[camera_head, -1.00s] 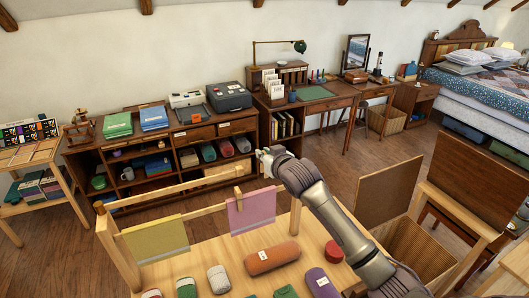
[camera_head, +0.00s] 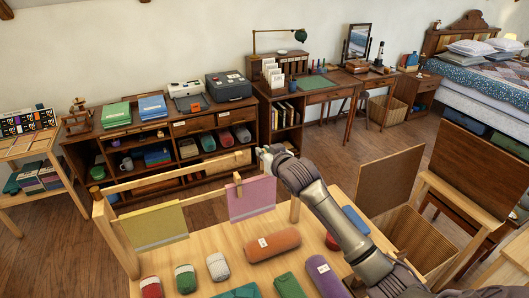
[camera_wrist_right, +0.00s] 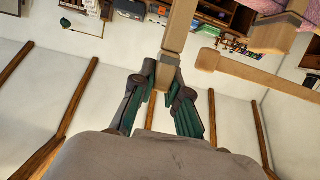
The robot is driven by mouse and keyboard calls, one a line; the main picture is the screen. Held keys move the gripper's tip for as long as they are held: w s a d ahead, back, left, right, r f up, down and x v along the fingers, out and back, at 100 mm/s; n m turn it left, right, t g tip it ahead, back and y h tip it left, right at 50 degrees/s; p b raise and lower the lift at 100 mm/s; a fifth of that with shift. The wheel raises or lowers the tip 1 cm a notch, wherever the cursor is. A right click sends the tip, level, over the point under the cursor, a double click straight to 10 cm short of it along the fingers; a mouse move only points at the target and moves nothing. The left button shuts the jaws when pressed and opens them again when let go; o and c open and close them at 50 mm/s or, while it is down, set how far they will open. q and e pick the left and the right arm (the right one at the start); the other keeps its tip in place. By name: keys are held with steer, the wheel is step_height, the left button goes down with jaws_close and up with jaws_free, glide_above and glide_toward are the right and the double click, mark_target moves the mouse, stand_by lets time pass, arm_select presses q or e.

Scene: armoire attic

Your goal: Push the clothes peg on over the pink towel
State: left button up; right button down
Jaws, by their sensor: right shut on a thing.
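The pink towel (camera_head: 252,200) hangs over the wooden rail of a rack in the head view, right of a yellow towel (camera_head: 154,225). A small upright wooden piece (camera_head: 238,184) sits at its top edge. My right gripper (camera_head: 261,156) is above and behind the pink towel. In the right wrist view its fingers (camera_wrist_right: 166,92) are shut on a pale wooden block, which looks like the clothes peg (camera_wrist_right: 168,74). A long wooden bar runs on beyond the block. The pink towel (camera_wrist_right: 266,38) shows at the upper right there. My left gripper is out of view.
Several rolled cloths, including an orange one (camera_head: 272,245) and a purple one (camera_head: 325,277), lie on the table in front. A low bookcase (camera_head: 150,135) stands behind.

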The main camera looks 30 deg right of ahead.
mark_target(265, 176)
steer(key=shift+p, duration=0.85)
stand_by(1.1)
steer(key=shift+f+b, duration=1.6)
steer(key=shift+f, duration=1.3)
steer(key=c, duration=1.1)
jaws_free()
steer(key=shift+s, duration=0.15)
steer(key=v, duration=1.1)
steer(key=shift+s+r, duration=0.15)
steer(key=shift+s, duration=0.2)
steer(key=shift+a, duration=0.1)
